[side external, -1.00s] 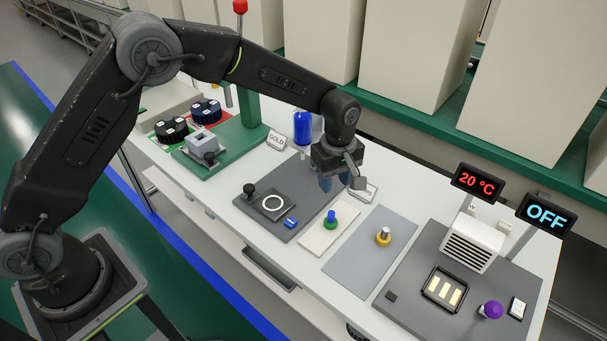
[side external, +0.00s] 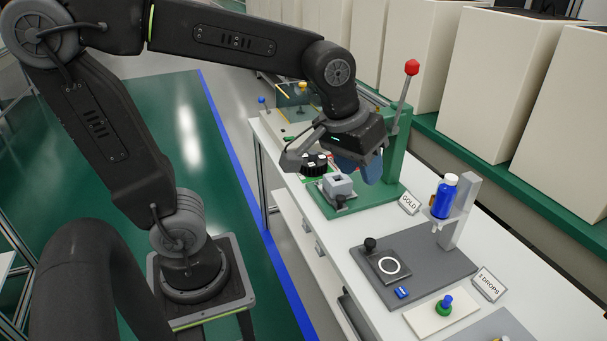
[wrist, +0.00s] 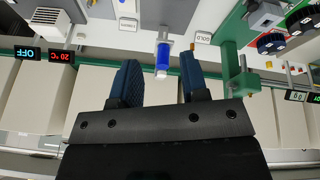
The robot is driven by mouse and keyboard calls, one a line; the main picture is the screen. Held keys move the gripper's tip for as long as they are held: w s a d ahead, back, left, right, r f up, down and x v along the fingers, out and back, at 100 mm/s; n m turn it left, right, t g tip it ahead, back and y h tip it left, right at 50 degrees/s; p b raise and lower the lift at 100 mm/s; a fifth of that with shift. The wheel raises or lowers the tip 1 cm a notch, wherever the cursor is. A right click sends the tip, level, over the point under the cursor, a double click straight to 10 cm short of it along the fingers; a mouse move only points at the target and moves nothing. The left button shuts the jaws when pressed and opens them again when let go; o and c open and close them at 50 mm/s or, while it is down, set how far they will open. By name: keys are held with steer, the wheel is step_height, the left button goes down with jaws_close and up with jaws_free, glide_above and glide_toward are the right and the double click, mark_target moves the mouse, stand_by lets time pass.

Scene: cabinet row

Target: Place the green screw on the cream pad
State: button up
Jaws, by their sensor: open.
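The cream pad (side external: 422,322) lies near the bottom of the side view, in front of the "3 DROPS" sign. A small piece with a green base and a blue top (side external: 444,306) stands upright on it; this is the only green screw-like piece I can make out. My gripper (side external: 360,170) is open, with blue fingers, above the green stand's base and well away from the pad. In the wrist view, my gripper (wrist: 158,62) shows nothing held between its fingers; the blue bottle behind appears in the gap. The pad is not clear in that view.
The green stand (side external: 392,150) with a red-knobbed lever is beside my gripper. The blue bottle (side external: 445,198) stands in a holder behind the dark grey plate (side external: 452,262). Black knobs (side external: 314,163) and a grey block (side external: 338,185) are under my gripper. White tabletop shows between stations.

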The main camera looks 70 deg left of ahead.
steer(key=s+a+f+m+t, duration=0.1)
steer(key=s+a+m, duration=0.1)
steer(key=s, duration=0.6)
steer(key=shift+s+a+m+t, duration=0.15)
steer(key=shift+s+m+t, duration=0.2)
steer(key=shift+m, duration=0.55)
steer(key=shift+f, duration=0.1)
